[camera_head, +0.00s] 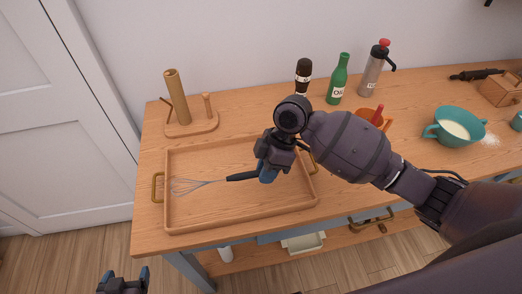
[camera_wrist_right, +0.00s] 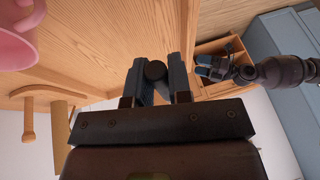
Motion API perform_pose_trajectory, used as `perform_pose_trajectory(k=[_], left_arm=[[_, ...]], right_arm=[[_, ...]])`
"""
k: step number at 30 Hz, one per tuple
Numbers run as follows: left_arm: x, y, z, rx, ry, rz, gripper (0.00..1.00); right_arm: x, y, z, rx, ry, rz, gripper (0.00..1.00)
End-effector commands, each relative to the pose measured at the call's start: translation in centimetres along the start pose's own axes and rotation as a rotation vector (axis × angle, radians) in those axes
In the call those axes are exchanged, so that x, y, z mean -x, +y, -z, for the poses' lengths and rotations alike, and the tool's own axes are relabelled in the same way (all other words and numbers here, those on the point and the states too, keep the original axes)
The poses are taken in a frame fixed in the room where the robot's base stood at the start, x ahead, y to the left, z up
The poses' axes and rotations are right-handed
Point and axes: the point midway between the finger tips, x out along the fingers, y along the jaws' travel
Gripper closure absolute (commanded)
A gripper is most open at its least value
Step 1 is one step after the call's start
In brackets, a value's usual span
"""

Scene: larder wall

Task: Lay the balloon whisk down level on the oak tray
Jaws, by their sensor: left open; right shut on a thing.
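The balloon whisk (camera_head: 241,177) has a dark handle and thin wire loops that point left, over the oak tray (camera_head: 190,225). My right gripper (camera_head: 266,174) is shut on its handle above the tray's right half. The whisk looks about level in the head view; I cannot tell whether its wires touch the tray. In the right wrist view the dark round handle end (camera_wrist_right: 155,71) shows between the fingers of my right gripper (camera_wrist_right: 161,78). My left gripper (camera_head: 123,274) is open and empty, low in front of the counter.
A wooden paper-roll stand (camera_head: 190,122) stands behind the tray. A dark-capped bottle (camera_head: 303,76), a green bottle (camera_head: 338,80), a steel flask (camera_head: 373,75) and a teal bowl (camera_head: 455,127) stand behind and right. The tray has brass handles (camera_head: 157,187); its floor looks otherwise bare.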

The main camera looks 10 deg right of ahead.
Motion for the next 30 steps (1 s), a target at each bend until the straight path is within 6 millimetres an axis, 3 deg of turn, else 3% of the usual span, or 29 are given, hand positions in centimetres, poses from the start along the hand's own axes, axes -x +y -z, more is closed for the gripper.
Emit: perform_pose_trajectory(k=[8, 30], left_arm=[[0.1, 0.0, -0.4, 0.001, -0.009, 0.001, 0.2], [-0.7, 0.1, -0.7, 0.0, 0.007, 0.0, 0.2]], right_arm=[[-1.0, 0.2, -0.3, 0.002, 0.007, 0.0, 1.0], [-6.9, 1.5, -2.8, 0.002, 0.005, -0.001, 1.0]])
